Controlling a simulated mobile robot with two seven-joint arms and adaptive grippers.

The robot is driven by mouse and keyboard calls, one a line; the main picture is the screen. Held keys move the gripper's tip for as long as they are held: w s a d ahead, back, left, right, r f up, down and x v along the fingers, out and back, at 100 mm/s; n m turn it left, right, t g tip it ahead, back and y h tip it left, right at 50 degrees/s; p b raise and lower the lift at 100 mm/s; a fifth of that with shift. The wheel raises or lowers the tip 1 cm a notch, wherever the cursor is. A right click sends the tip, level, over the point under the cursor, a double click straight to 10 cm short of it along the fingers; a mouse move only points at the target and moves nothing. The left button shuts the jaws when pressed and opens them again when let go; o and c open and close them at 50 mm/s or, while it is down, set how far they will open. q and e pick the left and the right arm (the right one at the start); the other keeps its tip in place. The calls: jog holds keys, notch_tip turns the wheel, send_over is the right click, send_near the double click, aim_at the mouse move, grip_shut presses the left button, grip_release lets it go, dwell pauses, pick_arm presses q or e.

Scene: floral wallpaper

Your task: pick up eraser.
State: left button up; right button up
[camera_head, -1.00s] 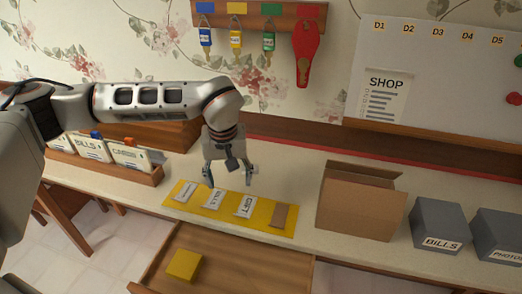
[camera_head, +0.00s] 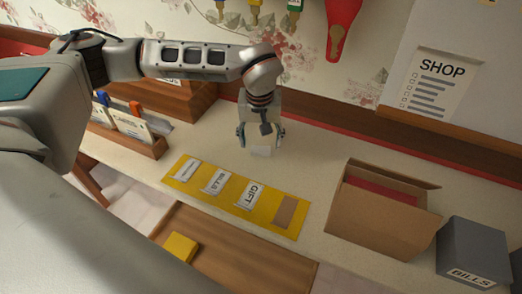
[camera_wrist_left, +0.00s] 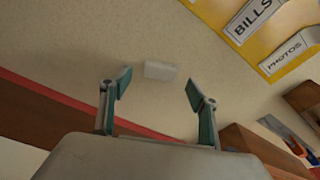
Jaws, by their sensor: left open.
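A small white block (camera_head: 260,151), which looks like the eraser, lies on the cream counter behind the yellow label mat. It also shows in the left wrist view (camera_wrist_left: 160,70), just beyond my fingertips and roughly centred between them. My left gripper (camera_head: 260,139) points down over the block with its two fingers apart. In the left wrist view the gripper (camera_wrist_left: 158,87) is open and empty. I cannot tell how high the fingertips are above the counter. My right gripper is not in view.
The yellow mat (camera_head: 228,207) with labels lies at the counter's front edge. An open drawer (camera_head: 226,240) below holds a yellow block (camera_head: 181,247). An open cardboard box (camera_head: 380,226) and a grey bin (camera_head: 474,252) stand right. A wooden card holder (camera_head: 150,148) stands left.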

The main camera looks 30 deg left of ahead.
aim_at(260, 148)
pick_arm(q)
jog(key=shift+w+a+f, duration=0.1)
jog(key=shift+f, duration=0.65)
jog(key=shift+w+a+f, duration=0.1)
jog(key=shift+f, duration=0.65)
jog(key=shift+d, duration=0.1)
jog(key=c, duration=1)
jog(key=shift+r, duration=0.1)
